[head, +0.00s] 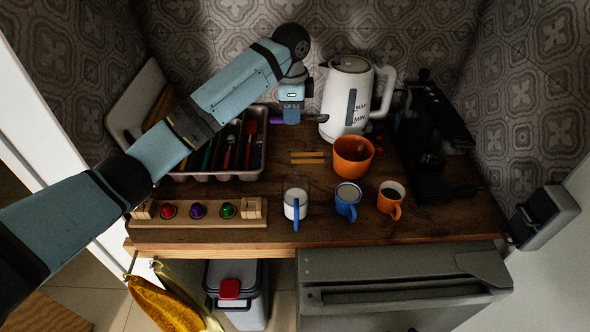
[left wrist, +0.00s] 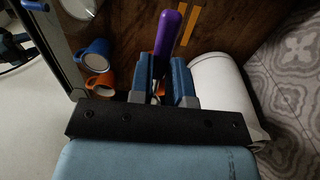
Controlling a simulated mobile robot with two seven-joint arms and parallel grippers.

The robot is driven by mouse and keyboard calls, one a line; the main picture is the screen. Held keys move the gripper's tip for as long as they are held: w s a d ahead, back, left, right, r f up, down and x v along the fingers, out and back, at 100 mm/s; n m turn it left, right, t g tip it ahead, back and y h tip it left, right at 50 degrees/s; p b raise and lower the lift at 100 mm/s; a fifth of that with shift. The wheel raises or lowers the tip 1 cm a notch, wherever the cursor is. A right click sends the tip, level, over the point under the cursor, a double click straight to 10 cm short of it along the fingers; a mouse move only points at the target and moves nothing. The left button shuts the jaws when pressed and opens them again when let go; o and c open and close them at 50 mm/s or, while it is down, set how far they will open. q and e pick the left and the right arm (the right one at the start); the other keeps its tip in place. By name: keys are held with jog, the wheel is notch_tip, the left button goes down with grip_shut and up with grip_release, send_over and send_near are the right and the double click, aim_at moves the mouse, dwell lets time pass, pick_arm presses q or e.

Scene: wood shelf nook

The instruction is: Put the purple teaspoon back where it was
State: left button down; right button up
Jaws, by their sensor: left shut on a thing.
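My left gripper (head: 291,114) is shut on the purple teaspoon and holds it above the back of the wooden counter, left of the kettle. In the head view the purple handle (head: 277,121) sticks out left of the jaws and the dark end points right toward the kettle. In the left wrist view the purple handle (left wrist: 167,33) extends up from between the fingers (left wrist: 166,78); its other end is mostly hidden. Two parallel orange strips (head: 307,157) lie on the counter in front of the gripper. The cutlery tray (head: 215,177) holds several utensils at left. My right gripper is out of view.
A white kettle (head: 345,98) stands close right of the spoon. White (head: 296,204), blue (head: 346,203) and orange (head: 390,200) mugs stand near the front edge. A black machine (head: 430,145) is at right.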

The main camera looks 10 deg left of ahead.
pick_arm(q)
send_over(292, 174)
notch_tip(292, 174, down, 15)
jog(key=shift+r, duration=0.15)
notch_tip(292, 174, down, 3)
jog(key=shift+r+p, duration=0.1)
jog(key=shift+p, duration=0.6)
jog(key=c, duration=1.1)
grip_release()
jog(key=shift+f, duration=0.2)
jog(key=shift+b, duration=0.3)
jog(key=shift+f+b, duration=0.2)
jog(key=shift+b, duration=0.15)
notch_tip(292, 174, up, 14)
